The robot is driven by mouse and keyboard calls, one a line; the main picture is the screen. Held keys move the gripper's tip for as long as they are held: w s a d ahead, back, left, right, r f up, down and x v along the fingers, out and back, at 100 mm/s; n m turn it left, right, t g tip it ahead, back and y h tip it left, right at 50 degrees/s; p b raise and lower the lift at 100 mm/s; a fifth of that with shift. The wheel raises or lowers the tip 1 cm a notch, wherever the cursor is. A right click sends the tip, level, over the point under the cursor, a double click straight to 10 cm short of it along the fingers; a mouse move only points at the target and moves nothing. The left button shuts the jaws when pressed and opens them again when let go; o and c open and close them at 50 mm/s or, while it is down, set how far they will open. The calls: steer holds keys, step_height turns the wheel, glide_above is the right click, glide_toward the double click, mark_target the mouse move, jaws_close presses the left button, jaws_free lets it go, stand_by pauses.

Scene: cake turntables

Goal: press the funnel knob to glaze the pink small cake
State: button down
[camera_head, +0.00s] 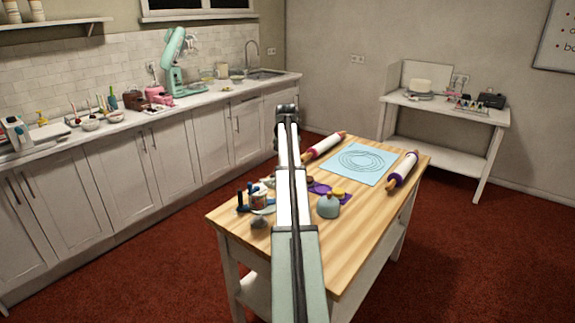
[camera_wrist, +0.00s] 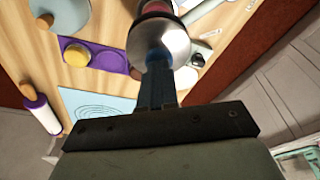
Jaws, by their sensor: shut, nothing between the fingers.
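In the wrist view the blue fingers of my gripper (camera_wrist: 157,58) are shut and empty. Their tips overlap a shiny silver round piece (camera_wrist: 168,32); I cannot tell whether they touch it or whether it is part of the funnel. A dark and reddish part shows beyond it at the top edge. In the head view a grey cone-shaped piece (camera_head: 259,222) stands at the near left of the table, by blue-handled tools. My arm hides part of the table and I cannot make out my gripper there. The pink small cake and the funnel knob cannot be clearly made out.
The wooden table (camera_head: 350,230) carries a purple tray (camera_wrist: 108,58) with a yellow round cake (camera_wrist: 76,55), a blue-grey dome (camera_head: 328,206), a light blue mat (camera_head: 360,164) and two rolling pins (camera_head: 403,170). The table's right front is clear.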

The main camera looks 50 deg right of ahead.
steer(key=d+v, duration=0.1)
steer(key=v, duration=0.5)
steer(key=shift+w+r, duration=0.3)
steer(key=shift+r, duration=0.2)
stand_by(1.5)
